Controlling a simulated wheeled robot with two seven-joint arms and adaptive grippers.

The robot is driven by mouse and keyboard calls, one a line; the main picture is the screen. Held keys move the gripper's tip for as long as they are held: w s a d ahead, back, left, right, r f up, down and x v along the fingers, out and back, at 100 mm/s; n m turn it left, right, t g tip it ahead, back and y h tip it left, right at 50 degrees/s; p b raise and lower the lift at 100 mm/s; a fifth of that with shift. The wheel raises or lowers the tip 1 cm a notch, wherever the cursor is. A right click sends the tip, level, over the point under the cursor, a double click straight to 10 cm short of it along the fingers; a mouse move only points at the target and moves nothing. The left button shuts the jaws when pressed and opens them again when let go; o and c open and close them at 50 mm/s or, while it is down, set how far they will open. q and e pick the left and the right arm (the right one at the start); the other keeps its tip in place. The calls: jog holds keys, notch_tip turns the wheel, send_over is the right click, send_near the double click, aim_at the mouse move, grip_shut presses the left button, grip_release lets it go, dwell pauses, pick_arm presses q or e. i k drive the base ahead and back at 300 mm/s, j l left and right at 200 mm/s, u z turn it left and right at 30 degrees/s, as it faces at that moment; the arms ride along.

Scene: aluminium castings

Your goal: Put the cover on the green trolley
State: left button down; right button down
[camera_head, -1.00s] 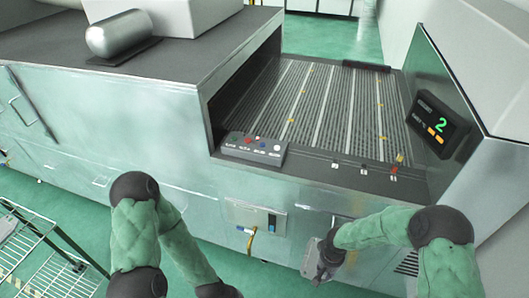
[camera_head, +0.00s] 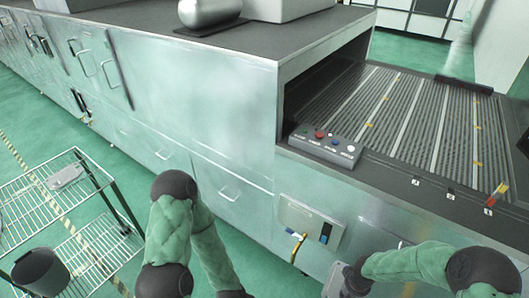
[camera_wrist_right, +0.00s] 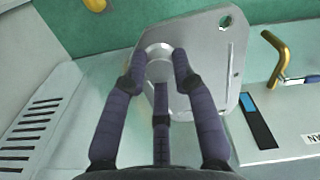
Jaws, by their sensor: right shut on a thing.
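My right gripper (camera_wrist_right: 160,72) is shut on the cover (camera_wrist_right: 208,85), a flat grey metal plate with a round boss, a corner hole and a slot. The fingers grip the boss. In the head view, the right gripper (camera_head: 352,281) and a bit of the cover (camera_head: 334,284) show at the bottom edge, in front of the machine. A wire-shelved trolley (camera_head: 97,174) stands at the left; its thin frame looks metallic and greenish, and I cannot tell if it is painted green. My left forearm (camera_head: 212,255) leaves at the bottom; its gripper is out of frame.
A grey casting (camera_head: 68,177) lies on the trolley's upper shelf; a dark bin (camera_head: 40,272) is at lower left. The long machine (camera_head: 215,110) fills the middle, with a button box (camera_head: 325,147) beside the conveyor (camera_head: 420,120). Green floor (camera_head: 125,205) is free between trolley and machine.

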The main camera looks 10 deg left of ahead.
aim_at(28, 209)
jog(key=i+j+u, duration=0.15)
jog(key=u, duration=0.3)
jog(key=i+j+u, duration=0.15)
jog(key=u, duration=0.3)
jog(key=i+j+u, duration=0.1)
jog(key=u, duration=0.35)
jog(key=i+u, duration=0.25)
jog(key=u, duration=0.2)
jog(key=i+u, duration=0.15)
jog(key=u, duration=0.3)
jog(key=i+l+u, duration=0.15)
jog(key=u, duration=0.35)
jog(key=i+l+u, duration=0.1)
jog(key=u, duration=0.35)
jog(key=i+l+u, duration=0.1)
jog(key=l+u, duration=0.2)
jog(key=u, duration=0.15)
